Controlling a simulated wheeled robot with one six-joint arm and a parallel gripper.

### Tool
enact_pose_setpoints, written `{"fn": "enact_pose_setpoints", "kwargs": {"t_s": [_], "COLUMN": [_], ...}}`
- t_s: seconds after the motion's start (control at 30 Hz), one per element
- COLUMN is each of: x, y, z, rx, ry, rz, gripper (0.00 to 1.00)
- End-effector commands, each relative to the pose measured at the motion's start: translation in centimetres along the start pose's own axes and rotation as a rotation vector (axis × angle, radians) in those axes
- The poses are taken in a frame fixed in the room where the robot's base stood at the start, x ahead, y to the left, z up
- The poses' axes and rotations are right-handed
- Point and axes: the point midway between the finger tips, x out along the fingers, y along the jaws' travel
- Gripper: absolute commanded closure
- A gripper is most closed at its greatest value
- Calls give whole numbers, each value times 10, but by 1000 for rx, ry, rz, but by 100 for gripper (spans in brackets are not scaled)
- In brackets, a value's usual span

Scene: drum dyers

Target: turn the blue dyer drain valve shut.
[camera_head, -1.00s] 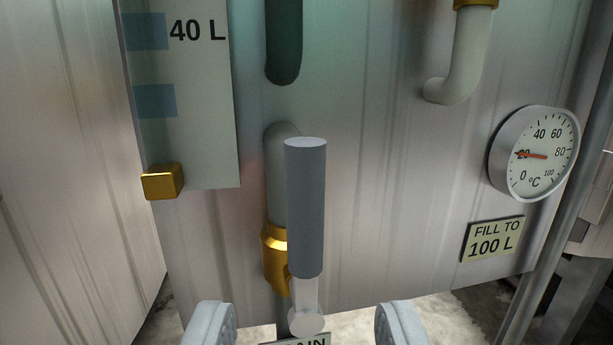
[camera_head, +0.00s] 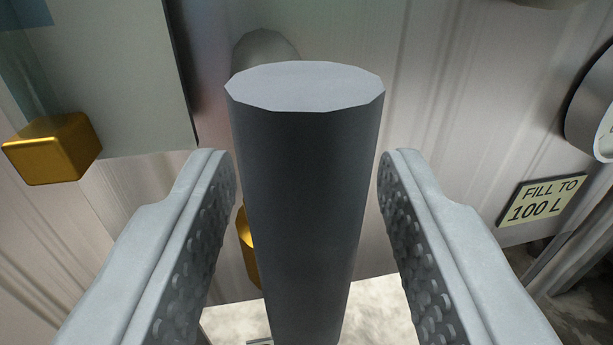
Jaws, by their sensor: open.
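The drain valve's lever has a dark grey handle (camera_head: 305,200) that stands upright, large and close in the middle of the view. My gripper (camera_head: 307,165) is open, with one finger on each side of the handle. The lever's pivot and most of the valve are hidden, and the drain label is almost wholly out of view.
The drum's pale metal wall (camera_head: 450,110) stands behind the valve. A brass block (camera_head: 52,148) sits below the level gauge (camera_head: 115,80) at left. A "FILL TO 100 L" plate (camera_head: 543,200) and part of a dial thermometer (camera_head: 592,105) are at right. Pale floor shows below.

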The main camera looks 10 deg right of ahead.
Motion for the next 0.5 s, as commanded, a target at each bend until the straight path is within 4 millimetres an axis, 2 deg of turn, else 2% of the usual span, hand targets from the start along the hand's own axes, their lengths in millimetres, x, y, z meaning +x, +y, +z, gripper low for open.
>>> {"fn": "enact_pose_setpoints", "kwargs": {"t_s": [0.1, 0.13, 0.33, 0.5], "x": [0, 0, 0, 0], "y": [0, 0, 0, 0], "z": [0, 0, 0, 0], "rx": [0, 0, 0, 1], "ry": [0, 0, 0, 0], "rz": [0, 0, 0, 0], "gripper": [58, 62, 100, 100]}}
